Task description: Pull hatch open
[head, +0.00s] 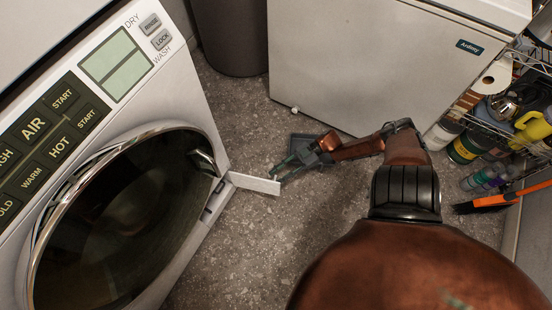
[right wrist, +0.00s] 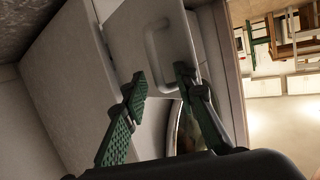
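The hatch (head: 254,183) is a small white flap low on the front of the washer (head: 205,175), right of its round door. In the head view it sticks out from the front, so it stands open at least part way. In the right wrist view the hatch (right wrist: 150,30) shows a raised loop handle (right wrist: 150,44). My right gripper (head: 280,171) is at the outer end of the hatch. Its green fingers (right wrist: 161,76) are apart in the wrist view, near the handle, with nothing clearly gripped. Contact cannot be told. My left gripper is not in view.
A white chest (head: 365,65) stands at the back, beside a dark bin (head: 232,35). A wire rack with bottles (head: 468,147) and an orange-handled brush (head: 500,199) are at the right. Speckled floor (head: 245,240) lies clear between washer and my arm.

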